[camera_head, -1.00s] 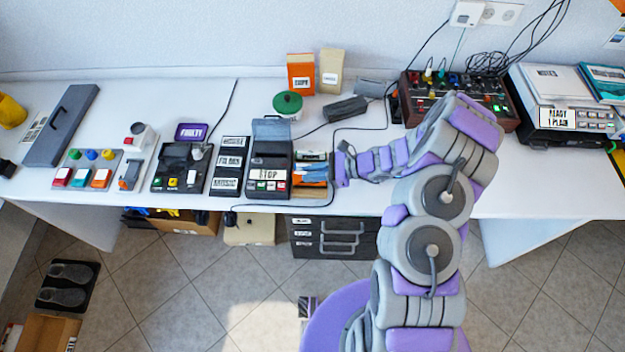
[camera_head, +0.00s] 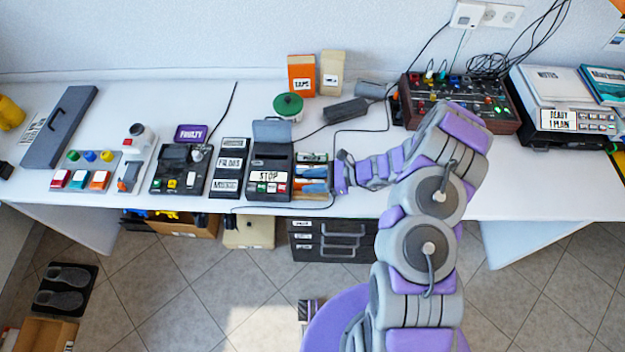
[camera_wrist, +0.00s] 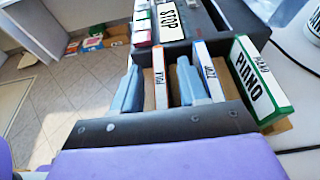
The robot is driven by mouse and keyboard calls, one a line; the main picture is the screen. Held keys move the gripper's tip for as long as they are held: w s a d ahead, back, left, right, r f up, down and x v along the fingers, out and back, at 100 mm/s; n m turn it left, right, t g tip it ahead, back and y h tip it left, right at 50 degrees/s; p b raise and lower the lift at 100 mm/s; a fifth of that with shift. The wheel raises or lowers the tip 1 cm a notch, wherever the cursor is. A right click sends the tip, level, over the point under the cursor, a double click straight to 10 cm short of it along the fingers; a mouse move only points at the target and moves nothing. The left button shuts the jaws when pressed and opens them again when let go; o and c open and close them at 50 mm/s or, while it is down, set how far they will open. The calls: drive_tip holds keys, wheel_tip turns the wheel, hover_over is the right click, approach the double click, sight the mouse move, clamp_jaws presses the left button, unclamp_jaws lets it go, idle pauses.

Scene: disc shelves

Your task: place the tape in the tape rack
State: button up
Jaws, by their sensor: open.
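The tape rack, a tan holder (camera_wrist: 279,127), is directly right of the black tape player (camera_head: 271,160). In the wrist view a white tape with an orange edge (camera_wrist: 158,74) stands upright in it, between my two blue fingers. Its small label is hard to read. Another white tape (camera_wrist: 208,69) stands right of the fingers, and a green-edged PIANO tape (camera_wrist: 250,80) stands at the right end. My gripper (camera_wrist: 157,86) is open, with one finger on each side of the orange-edged tape; I cannot tell whether they touch it. The palm hides the rack's near side.
A green round container (camera_head: 287,104) and upright boxes (camera_head: 301,76) stand behind the player. A black adapter (camera_head: 346,110) and cables lie behind the rack. A control box with knobs (camera_head: 460,102) stands right.

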drive_tip(key=shift+r, duration=0.1)
drive_tip(key=p+v, duration=0.4)
drive_tip(key=v, duration=0.8)
drive_tip(key=s+a+r+n+g+h, duration=0.25)
drive_tip(key=s+a+r+n, duration=0.2)
drive_tip(key=r, duration=0.55)
drive_tip(key=s+a+r+n+g+h, duration=0.25)
drive_tip(key=s+r+n, duration=0.35)
drive_tip(key=r, duration=0.4)
drive_tip(key=s+d+r+n+t+h, duration=0.1)
drive_tip(key=s+d+r+n+h, duration=0.1)
drive_tip(key=s, duration=0.5)
drive_tip(key=s+d+r+n+h, duration=0.3)
drive_tip(key=s+d+r+h, duration=0.1)
drive_tip(key=s, duration=0.3)
drive_tip(key=s+d+r+n+t+h, duration=0.1)
drive_tip(key=s+d+r+n+h, duration=0.2)
drive_tip(key=s, duration=0.4)
drive_tip(key=shift+s+d+r+t, duration=0.15)
drive_tip(key=shift+d+r+t, duration=0.15)
drive_tip(key=shift+d, duration=0.1)
drive_tip(key=shift+c, duration=0.4)
